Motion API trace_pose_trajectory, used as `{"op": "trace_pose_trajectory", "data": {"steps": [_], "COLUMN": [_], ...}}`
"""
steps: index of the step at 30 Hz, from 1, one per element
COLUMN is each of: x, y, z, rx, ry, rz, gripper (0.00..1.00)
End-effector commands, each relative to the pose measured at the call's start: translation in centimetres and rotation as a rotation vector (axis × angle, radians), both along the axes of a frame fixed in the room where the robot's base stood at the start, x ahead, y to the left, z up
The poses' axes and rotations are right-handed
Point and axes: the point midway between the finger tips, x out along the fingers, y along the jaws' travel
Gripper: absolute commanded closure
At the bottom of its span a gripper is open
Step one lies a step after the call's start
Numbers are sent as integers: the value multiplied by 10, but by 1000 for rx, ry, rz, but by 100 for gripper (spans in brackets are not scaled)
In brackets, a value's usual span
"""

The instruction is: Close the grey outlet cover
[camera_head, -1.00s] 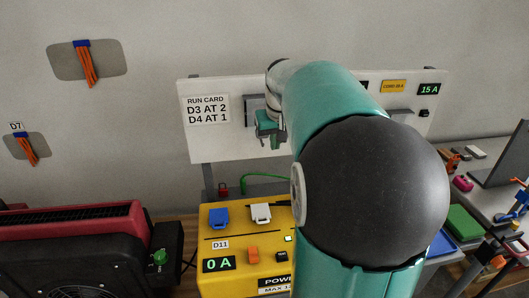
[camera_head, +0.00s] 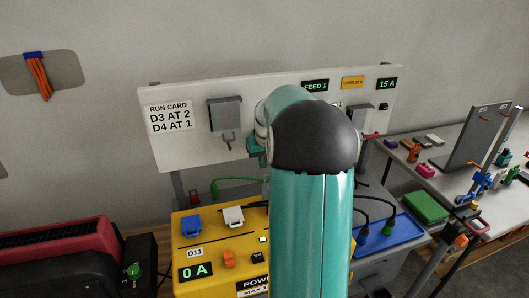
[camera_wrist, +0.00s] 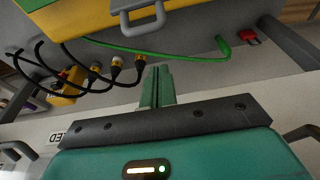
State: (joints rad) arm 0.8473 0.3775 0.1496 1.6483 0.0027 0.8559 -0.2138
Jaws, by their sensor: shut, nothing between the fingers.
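The grey outlet cover (camera_head: 224,114) is a square flap on the white panel, left of my arm in the head view. Its face is toward me and its loop handle (camera_head: 228,142) shows below it. I cannot tell whether it lies fully flat. My gripper (camera_head: 254,152) is right of and slightly below the cover, apart from its face, and partly hidden by my arm. In the wrist view my fingers (camera_wrist: 157,85) are together with nothing between them. A dark loop (camera_wrist: 301,133) at the right edge may be the cover's handle.
A yellow box (camera_head: 197,284) stands below the panel with blue and white flaps; its edge also shows in the wrist view (camera_wrist: 84,14). A green cable (camera_head: 237,180) and black cables (camera_head: 370,202) hang nearby. A red machine (camera_head: 60,255) is at left.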

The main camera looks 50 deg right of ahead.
Motion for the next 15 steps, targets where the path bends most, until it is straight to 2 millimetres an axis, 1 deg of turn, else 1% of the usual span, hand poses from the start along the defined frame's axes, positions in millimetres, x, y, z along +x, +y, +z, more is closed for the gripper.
{"op": "trace_pose_trajectory", "data": {"steps": [1,6,10,15], "x": [-9,-27,-33,-35], "y": [4,14,18,19], "z": [4,6,6,5], "rx": [-3,-3,-2,-1], "ry": [-2,-2,-1,0], "rz": [-2,-2,0,0], "gripper": [100,100,100,100]}}
